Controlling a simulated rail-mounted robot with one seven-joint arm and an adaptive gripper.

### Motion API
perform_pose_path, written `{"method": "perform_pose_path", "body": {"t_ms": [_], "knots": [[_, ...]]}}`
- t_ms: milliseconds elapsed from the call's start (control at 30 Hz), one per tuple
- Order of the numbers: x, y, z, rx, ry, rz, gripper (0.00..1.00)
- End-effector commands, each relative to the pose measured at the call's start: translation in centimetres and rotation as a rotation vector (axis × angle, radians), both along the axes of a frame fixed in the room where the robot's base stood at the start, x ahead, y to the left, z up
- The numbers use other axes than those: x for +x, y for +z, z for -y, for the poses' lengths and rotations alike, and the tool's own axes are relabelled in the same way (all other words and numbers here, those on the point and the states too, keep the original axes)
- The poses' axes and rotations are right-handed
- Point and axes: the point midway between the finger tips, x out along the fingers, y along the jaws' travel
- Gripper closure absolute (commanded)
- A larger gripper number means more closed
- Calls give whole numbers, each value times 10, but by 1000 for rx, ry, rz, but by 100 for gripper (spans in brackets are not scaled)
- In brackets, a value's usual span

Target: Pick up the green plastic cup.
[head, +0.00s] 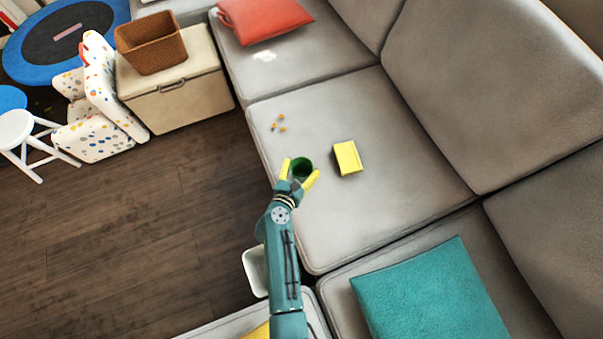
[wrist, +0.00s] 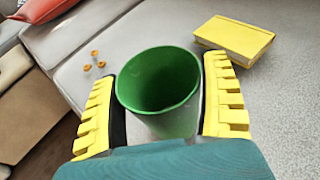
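The green plastic cup (head: 302,165) is upright on the grey sofa seat, near its front edge. In the wrist view the cup (wrist: 165,85) shows its open rim and empty inside. My gripper (head: 301,173) has its two yellow fingers spread, one on each side of the cup. In the wrist view the gripper (wrist: 160,85) has its left finger close to the rim and its right finger very near the cup's right side. A gap shows beside the lower cup wall at left. The cup's lower front is hidden by my teal gripper body.
A yellow book-like block (head: 347,158) lies on the seat just right of the cup. Several small orange pieces (head: 280,124) lie beyond it. A teal cushion (head: 428,296) is at the lower right, a red cushion (head: 262,18) at the far end. The seat between is clear.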

Motion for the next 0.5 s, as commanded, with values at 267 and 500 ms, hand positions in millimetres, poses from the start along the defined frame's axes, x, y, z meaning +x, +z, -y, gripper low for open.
{"method": "perform_pose_path", "body": {"t_ms": [267,500], "knots": [[0,0,0,0,0,1,59],[0,1,0,0,0,1,59]]}}
